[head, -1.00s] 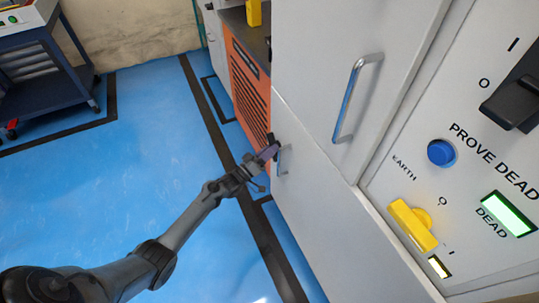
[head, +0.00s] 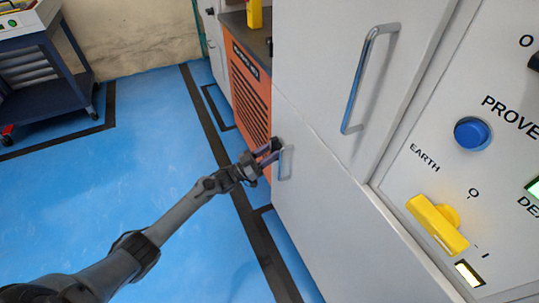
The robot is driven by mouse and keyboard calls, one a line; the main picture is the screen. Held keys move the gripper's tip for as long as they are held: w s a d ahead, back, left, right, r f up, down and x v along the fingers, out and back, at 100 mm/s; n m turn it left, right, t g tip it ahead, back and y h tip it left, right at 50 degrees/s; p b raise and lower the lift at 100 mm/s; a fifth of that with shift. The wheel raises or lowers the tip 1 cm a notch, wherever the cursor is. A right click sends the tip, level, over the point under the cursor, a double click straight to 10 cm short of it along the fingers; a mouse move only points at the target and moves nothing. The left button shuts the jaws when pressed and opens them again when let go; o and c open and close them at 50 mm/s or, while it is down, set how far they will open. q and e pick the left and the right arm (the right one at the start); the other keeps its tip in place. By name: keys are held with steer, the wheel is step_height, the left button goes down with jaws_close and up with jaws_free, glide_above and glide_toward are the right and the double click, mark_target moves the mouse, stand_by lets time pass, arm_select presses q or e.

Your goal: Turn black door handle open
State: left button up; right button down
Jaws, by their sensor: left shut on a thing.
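The black door handle (head: 277,143) is a small dark piece at the left edge of the lower grey cabinet door. My left gripper (head: 269,152) is shut on it, its fingers reaching up and right from the arm. The fingers hide much of the handle, so its exact angle is hard to tell. A silver pull handle (head: 286,162) is just right of the fingers on the lower grey door (head: 325,215). My right gripper is out of view.
A larger silver handle (head: 365,80) is on the upper grey door. A control panel at right has a blue button (head: 473,134) and a yellow switch (head: 437,224). An orange vented unit (head: 248,95) stands behind.

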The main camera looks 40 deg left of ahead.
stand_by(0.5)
arm_select(q)
steer(key=o, duration=0.7)
steer(key=p+v, duration=0.3)
steer(key=v, duration=0.7)
steer(key=shift+s+a+f, duration=0.1)
steer(key=shift+s+a, duration=0.1)
steer(key=shift+s, duration=0.15)
